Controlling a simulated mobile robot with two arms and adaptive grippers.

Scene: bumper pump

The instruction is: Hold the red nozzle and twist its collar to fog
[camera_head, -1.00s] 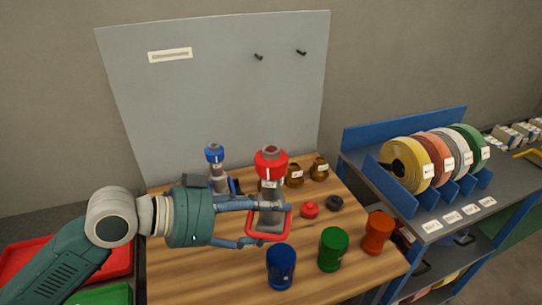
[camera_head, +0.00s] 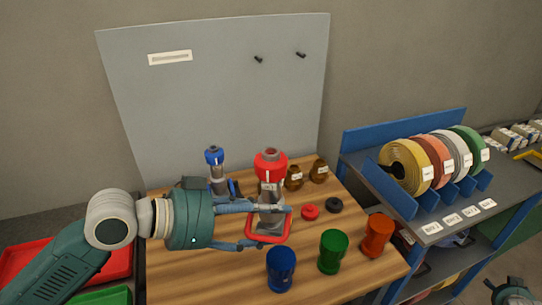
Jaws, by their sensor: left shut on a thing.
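The red nozzle (camera_head: 270,185) stands upright on the wooden workbench, with a red collar (camera_head: 270,163) on top, a grey body and a red loop handle (camera_head: 268,238) low at the front. My left gripper (camera_head: 288,226) comes in from the left and is shut on the nozzle's grey lower body, with one finger across it and the other lower, by the handle. The fingers hide part of the body. The collar's setting marks are too small to read. At the bottom right corner a small part of my right arm (camera_head: 512,292) shows; its fingers cannot be made out.
A blue nozzle (camera_head: 215,170) stands behind my left gripper. Brass fittings (camera_head: 294,178), a red cap (camera_head: 310,212) and a black ring (camera_head: 335,205) lie right of the nozzle. Blue (camera_head: 281,268), green (camera_head: 332,250) and orange (camera_head: 377,235) cups stand in front. Hose rolls (camera_head: 405,166) sit on the right shelf.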

